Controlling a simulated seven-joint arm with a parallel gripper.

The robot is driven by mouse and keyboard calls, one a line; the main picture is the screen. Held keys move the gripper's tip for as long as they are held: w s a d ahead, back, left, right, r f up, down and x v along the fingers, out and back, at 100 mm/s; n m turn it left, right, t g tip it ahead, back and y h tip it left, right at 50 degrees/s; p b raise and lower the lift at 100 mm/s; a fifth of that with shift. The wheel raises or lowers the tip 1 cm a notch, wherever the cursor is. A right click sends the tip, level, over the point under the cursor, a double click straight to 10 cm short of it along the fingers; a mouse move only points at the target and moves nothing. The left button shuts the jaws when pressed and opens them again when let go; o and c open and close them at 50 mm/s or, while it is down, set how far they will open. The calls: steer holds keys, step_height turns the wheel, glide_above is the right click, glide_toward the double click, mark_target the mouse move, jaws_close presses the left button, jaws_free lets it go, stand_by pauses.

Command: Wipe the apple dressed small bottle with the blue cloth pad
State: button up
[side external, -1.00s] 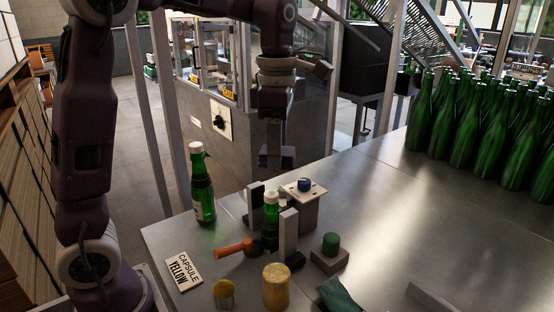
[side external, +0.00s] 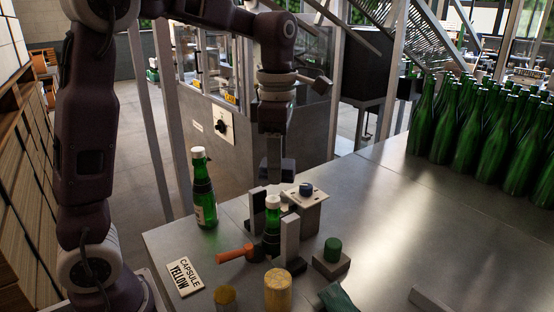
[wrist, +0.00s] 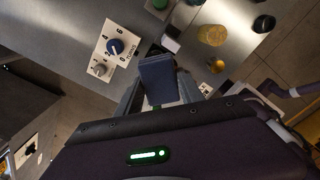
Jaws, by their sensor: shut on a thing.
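My gripper (side external: 274,160) is shut on the blue cloth pad (side external: 281,166), a dark blue block pointing down. In the wrist view the pad (wrist: 157,78) fills the space between the fingers. A small green bottle (side external: 271,222) with a white top stands upright between two grey posts, just below the pad. The pad appears above the bottle top, with a gap between them in the side view. Another green bottle (side external: 204,198) with a white top and a pale label stands to the left. I cannot tell any apple marking. The wrist view does not clearly show either bottle.
A plate with a blue dial (side external: 306,189) stands behind the posts. An orange-handled tool (side external: 237,254) lies at the front. A yellow cylinder (side external: 278,291), a green cylinder on a block (side external: 332,249) and a CAPSULE YELLOW sign (side external: 184,275) are nearby. Many green bottles (side external: 480,130) stand at right.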

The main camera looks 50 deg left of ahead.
mark_target(273, 199)
steer(key=shift+f, duration=2.7)
steer(key=shift+w+a+f, duration=0.15)
steer(key=shift+a+f, duration=0.4)
steer(key=shift+a, duration=0.35)
steer(key=shift+c, duration=0.7)
steer(key=shift+w+a, duration=0.15)
steer(key=shift+a, duration=1)
jaws_close()
steer(key=shift+s+d, duration=0.15)
steer(key=shift+d, duration=0.85)
steer(key=shift+s+d, duration=0.1)
steer(key=shift+d, duration=0.85)
steer(key=shift+d+r, duration=0.1)
steer(key=shift+r, duration=3.95)
